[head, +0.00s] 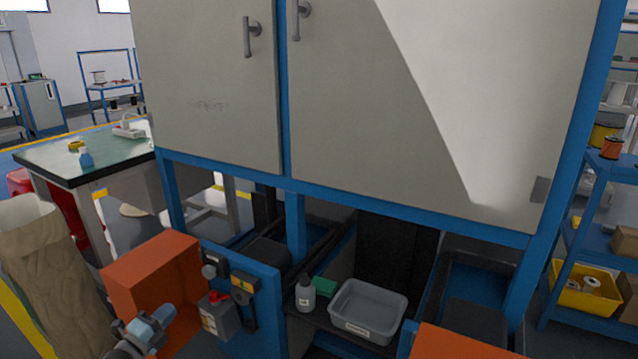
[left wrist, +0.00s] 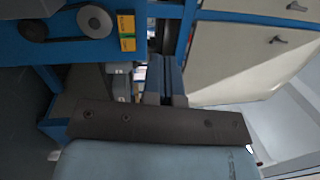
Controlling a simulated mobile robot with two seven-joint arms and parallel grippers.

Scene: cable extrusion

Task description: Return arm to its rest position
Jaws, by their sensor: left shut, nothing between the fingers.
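My left gripper (head: 160,318) shows at the bottom left of the head view, in front of an orange box-shaped cover (head: 150,272). In the left wrist view its two fingers (left wrist: 163,72) lie side by side, shut with nothing between them. The gripper's dark plate and pale blue-grey body fill the lower part of that view. It holds nothing. I cannot tell its exact gap to the orange cover. My right gripper is not in view.
A blue-framed machine with grey cabinet doors (head: 210,85) fills the middle. A grey tray (head: 368,312), a small bottle (head: 305,296) and a green block (head: 325,287) stand on its low shelf. A brown bag-like bin (head: 45,265) stands left. A blue rack with a yellow bin (head: 585,290) stands right.

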